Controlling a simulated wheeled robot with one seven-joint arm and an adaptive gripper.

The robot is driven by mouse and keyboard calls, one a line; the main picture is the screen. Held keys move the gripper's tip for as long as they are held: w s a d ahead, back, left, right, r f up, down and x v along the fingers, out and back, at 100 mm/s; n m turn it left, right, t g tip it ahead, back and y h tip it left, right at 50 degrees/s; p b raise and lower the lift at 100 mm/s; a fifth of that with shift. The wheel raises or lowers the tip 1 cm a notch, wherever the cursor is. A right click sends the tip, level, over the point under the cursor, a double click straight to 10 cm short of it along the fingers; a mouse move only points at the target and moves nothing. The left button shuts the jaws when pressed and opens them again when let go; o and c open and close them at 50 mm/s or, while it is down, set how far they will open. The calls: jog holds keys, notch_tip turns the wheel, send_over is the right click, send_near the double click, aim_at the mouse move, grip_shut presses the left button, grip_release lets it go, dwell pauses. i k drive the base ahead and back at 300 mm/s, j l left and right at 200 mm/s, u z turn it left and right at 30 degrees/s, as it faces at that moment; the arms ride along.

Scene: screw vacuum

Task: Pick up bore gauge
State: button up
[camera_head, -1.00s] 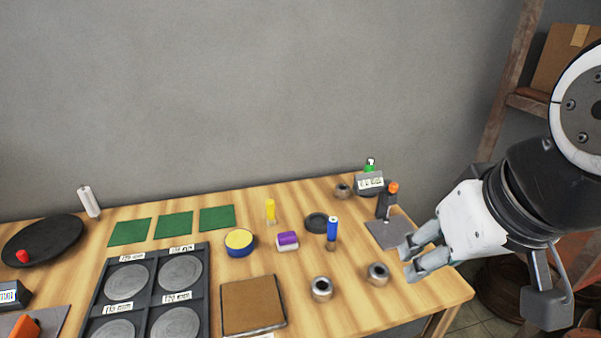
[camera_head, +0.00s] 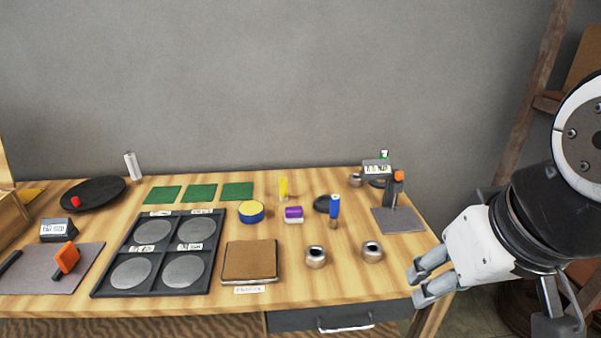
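No label I can read names the bore gauge, so I cannot tell for certain which thing it is. A dark upright tool with an orange top (camera_head: 393,190) stands at the back edge of a grey mat (camera_head: 400,220) at the table's right end. A blue-handled upright tool (camera_head: 334,208) stands left of it. A grey box with a white display (camera_head: 377,168) is behind the mat. My gripper (camera_head: 416,284) is at the table's front right corner, its fingers apart and nothing between them. It is clear of all these things.
Two metal rings (camera_head: 316,257) (camera_head: 372,252) sit near the front right. A brown pad (camera_head: 250,260) and a black tray of round discs (camera_head: 165,253) lie left of them. A drawer (camera_head: 335,318) is under the table edge (camera_head: 300,300). A grey wall stands behind.

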aim_at(334, 199)
jog(key=i+j+z, duration=0.35)
jog(key=i+j, duration=0.5)
jog(key=j, duration=0.1)
